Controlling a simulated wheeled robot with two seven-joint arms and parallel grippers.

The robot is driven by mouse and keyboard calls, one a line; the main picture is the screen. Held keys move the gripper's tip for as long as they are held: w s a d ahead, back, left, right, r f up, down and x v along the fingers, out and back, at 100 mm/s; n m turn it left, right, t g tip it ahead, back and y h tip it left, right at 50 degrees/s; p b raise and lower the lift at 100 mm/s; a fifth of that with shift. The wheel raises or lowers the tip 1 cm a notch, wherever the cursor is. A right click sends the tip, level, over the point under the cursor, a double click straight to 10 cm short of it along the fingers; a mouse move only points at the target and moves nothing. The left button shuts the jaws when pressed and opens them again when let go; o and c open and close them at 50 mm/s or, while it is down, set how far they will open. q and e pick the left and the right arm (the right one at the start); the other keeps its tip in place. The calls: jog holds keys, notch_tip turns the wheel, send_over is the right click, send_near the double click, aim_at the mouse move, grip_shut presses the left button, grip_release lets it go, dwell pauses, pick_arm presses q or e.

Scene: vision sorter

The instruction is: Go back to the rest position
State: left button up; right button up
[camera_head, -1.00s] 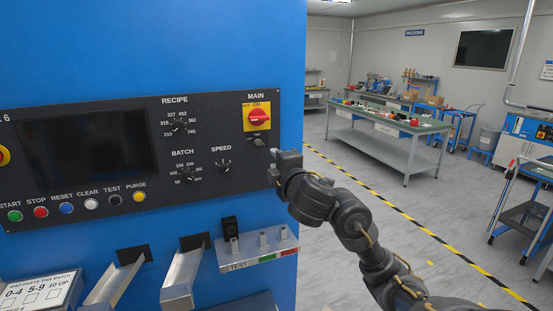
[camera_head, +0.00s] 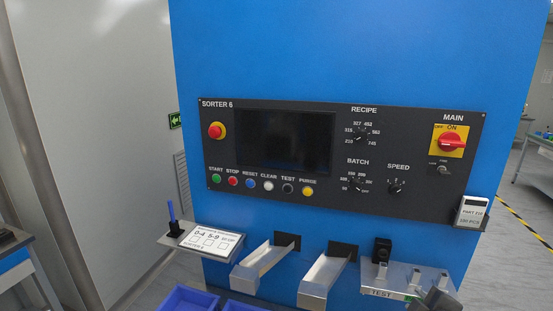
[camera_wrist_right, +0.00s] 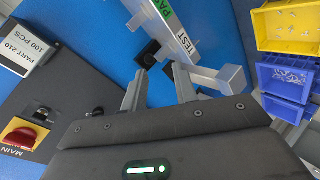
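My right gripper (camera_wrist_right: 158,88) shows in the right wrist view with its two fingers apart and nothing between them. It is in front of the blue sorter, near the test block (camera_wrist_right: 205,75). My left gripper is in neither view.
The blue sorter (camera_head: 300,50) stands close ahead. Two metal chutes (camera_head: 265,262) and the test block (camera_head: 405,278) stick out below its panel. A part card (camera_head: 471,213) sits at the panel's right. Blue bins (camera_head: 190,300) are below; a yellow bin (camera_wrist_right: 288,25) shows too.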

jog(key=s+a+f+m+g+y, duration=0.1)
jog(key=s+a+f+m+g, duration=0.3)
jog(key=s+f, duration=0.75)
jog(key=s+a+f+m+g+y, duration=0.2)
jog(key=s+a+f+m+g, duration=0.2)
jog(key=s+f, duration=0.8)
jog(key=s+f+g+b, duration=0.1)
jog(key=s+f+b, duration=0.2)
jog(key=f, duration=2.1)
jog(key=s+d+f+g+b, duration=0.1)
jog(key=s+d+f+b, duration=0.1)
jog(key=s+f, duration=1.5)
notch_tip(320, 180, down, 3)
jog(key=shift+s+d+f+g+h, duration=0.15)
jog(key=shift+s+d+g+h, duration=0.15)
jog(key=shift+d+g, duration=0.15)
